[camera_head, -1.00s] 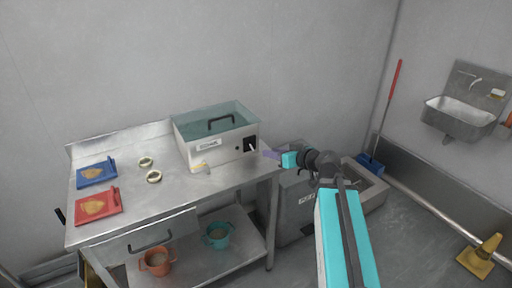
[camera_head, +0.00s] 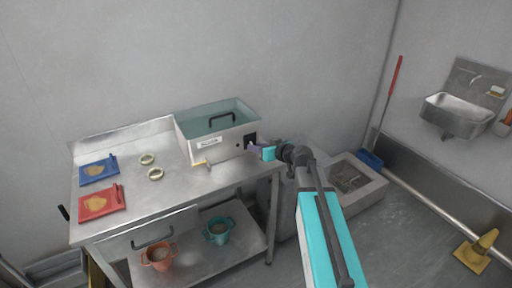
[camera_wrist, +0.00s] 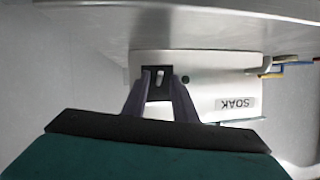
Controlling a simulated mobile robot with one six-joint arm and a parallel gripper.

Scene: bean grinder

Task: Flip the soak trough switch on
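The soak trough (camera_head: 225,146) is a white box with a clear, dark-handled lid on the back right of the steel table. Its front label reads SOAK (camera_wrist: 235,104) in the wrist view, upside down. The switch (camera_wrist: 157,78) is a black plate with a small pale lever, at the right end of that front face.
The steel table (camera_head: 185,190) also holds a blue tray (camera_head: 98,170), a red tray (camera_head: 101,203) and two small rings (camera_head: 155,174). A yellow-tipped item (camera_head: 203,163) lies before the trough. Orange and teal pots (camera_head: 219,230) stand on the lower shelf.

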